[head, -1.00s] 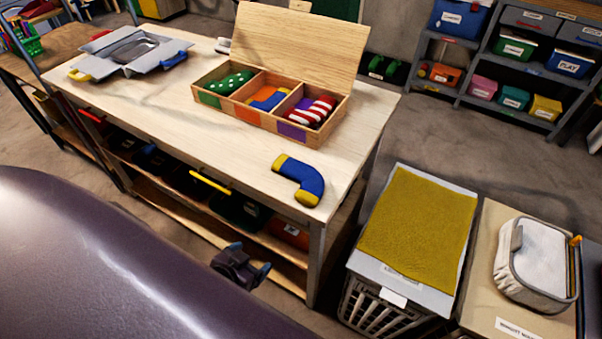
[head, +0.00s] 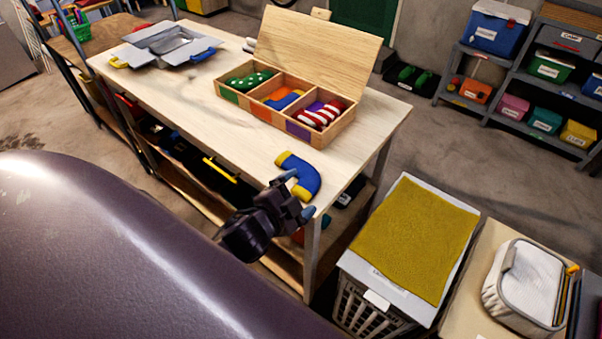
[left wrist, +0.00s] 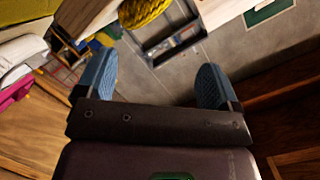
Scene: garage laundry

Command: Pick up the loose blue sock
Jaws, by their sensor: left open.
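The loose blue sock (head: 306,175) with yellow ends lies bent on the wooden table near its front right corner. My left gripper (head: 294,196) is at the table's front edge, beside the sock's near yellow end, which it partly overlaps in the head view. In the left wrist view, the two blue fingertips (left wrist: 152,84) are wide apart with nothing between them. My right gripper is in neither view.
An open wooden box (head: 262,118) behind the sock has three compartments holding green dotted, blue-and-orange and red-striped socks. A hamper with a yellow cloth (head: 415,235) stands to the right.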

